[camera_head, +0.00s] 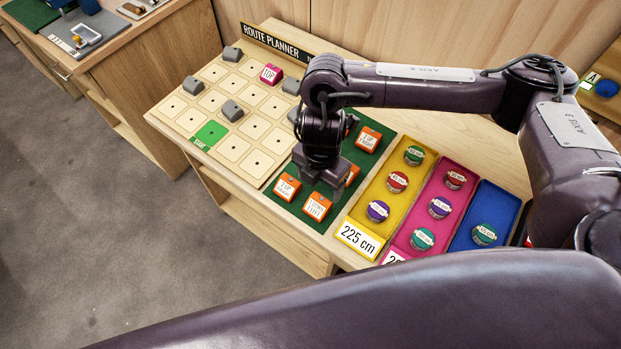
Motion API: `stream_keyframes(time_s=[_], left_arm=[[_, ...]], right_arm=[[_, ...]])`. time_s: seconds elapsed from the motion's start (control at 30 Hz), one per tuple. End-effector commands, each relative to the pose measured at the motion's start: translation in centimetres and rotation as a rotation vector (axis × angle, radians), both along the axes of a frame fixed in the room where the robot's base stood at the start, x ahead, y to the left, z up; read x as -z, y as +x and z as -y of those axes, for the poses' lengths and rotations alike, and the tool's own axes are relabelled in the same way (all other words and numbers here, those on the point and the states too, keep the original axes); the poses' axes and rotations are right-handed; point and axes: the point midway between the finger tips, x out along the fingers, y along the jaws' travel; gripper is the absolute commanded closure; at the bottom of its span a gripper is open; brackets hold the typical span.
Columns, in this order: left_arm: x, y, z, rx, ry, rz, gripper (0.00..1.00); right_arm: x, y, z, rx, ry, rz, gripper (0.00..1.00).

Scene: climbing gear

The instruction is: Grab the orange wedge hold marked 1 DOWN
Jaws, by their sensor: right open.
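Several orange wedge holds stand on the green mat (335,217). A front wedge (317,207) has a white label that seems to include "1 DOWN", with a second line too small to read surely. To its left is a wedge (288,187) that seems to say "2 UP". Another wedge (368,138) stands at the back right. A wedge (353,174) is partly hidden behind my right gripper (322,186), and one more is mostly hidden behind my arm. The right gripper points down over the mat among the wedges, open and empty. My left gripper is out of view.
Left of the mat is the route planner board (225,132) with grey holds, a pink "TOP" block (271,74) and a green square (209,134). Right are yellow (384,202), pink (432,192) and blue (490,206) trays with round pieces.

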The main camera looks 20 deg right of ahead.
Motion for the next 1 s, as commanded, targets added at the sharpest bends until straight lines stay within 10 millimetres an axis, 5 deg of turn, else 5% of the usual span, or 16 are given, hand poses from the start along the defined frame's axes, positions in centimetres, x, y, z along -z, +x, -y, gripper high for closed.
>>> stream_keyframes(time_s=[0.13, 0.43, 0.77, 0.93, 1.0], left_arm=[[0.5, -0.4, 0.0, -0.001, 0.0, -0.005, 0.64], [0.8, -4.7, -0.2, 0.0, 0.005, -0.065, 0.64], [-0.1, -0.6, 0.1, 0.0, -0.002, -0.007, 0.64], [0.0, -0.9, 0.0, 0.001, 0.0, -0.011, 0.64], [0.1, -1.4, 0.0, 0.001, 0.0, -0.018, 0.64]], right_arm=[[1.6, -0.2, -0.1, 0.001, 0.001, -0.004, 0.25], [4.5, -0.6, -0.4, 0.001, 0.0, -0.006, 0.25], [7.7, -0.6, -0.6, 0.0, 0.0, -0.002, 0.25], [7.7, -0.5, -0.6, 0.0, 0.0, -0.001, 0.25], [7.7, -0.5, -0.6, 0.0, 0.0, -0.001, 0.35]])
